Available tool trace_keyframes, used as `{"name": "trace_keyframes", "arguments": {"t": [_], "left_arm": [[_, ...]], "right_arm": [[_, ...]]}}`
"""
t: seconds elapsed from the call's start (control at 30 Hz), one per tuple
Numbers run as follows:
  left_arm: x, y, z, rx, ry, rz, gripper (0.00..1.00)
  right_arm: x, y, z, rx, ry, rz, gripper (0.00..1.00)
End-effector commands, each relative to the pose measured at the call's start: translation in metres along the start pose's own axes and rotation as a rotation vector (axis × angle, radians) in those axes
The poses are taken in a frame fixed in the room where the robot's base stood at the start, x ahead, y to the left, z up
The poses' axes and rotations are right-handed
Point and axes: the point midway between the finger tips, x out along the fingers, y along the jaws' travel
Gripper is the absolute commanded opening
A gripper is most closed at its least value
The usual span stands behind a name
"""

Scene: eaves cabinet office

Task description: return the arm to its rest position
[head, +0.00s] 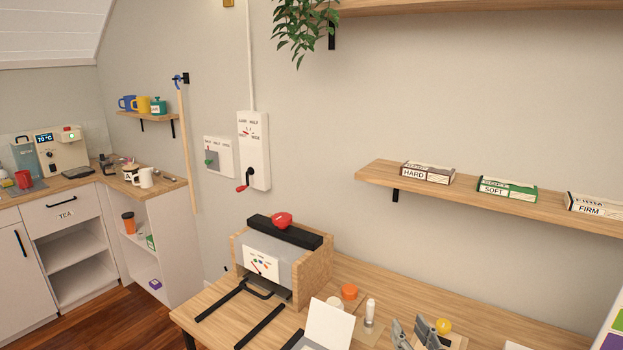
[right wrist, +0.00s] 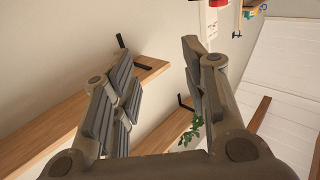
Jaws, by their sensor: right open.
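My right gripper (head: 416,332) shows at the bottom edge of the head view, above the wooden desk (head: 385,303). Only its grey fingers are in that picture; the rest of the arm is cut off. In the right wrist view, the two fingers of the gripper (right wrist: 158,55) stand wide apart with nothing between them. Behind them are the wall and wooden shelves (right wrist: 150,70), seen at a tilt. My left gripper is in neither view.
A wooden-sided box with a dial (head: 262,264) stands on the desk. Beside it are an orange lid (head: 349,292), a white bottle (head: 369,312) and a white card (head: 328,325). A yellow knob (head: 443,326) is close to the gripper. A wall shelf (head: 480,197) holds labelled boxes.

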Motion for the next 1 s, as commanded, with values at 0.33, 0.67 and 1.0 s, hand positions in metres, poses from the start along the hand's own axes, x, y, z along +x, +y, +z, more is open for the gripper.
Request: {"name": "trace_keyframes", "arguments": {"t": [0.33,0.67,1.0], "left_arm": [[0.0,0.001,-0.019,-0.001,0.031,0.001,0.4],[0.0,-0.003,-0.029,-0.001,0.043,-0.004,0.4],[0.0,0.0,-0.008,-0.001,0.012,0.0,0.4]], "right_arm": [[-0.024,-0.008,0.028,0.001,-0.134,0.035,0.41],[-0.077,-0.021,0.073,-0.002,-0.384,0.08,0.41],[-0.206,-0.048,0.127,-0.01,-0.847,0.096,0.41]]}}
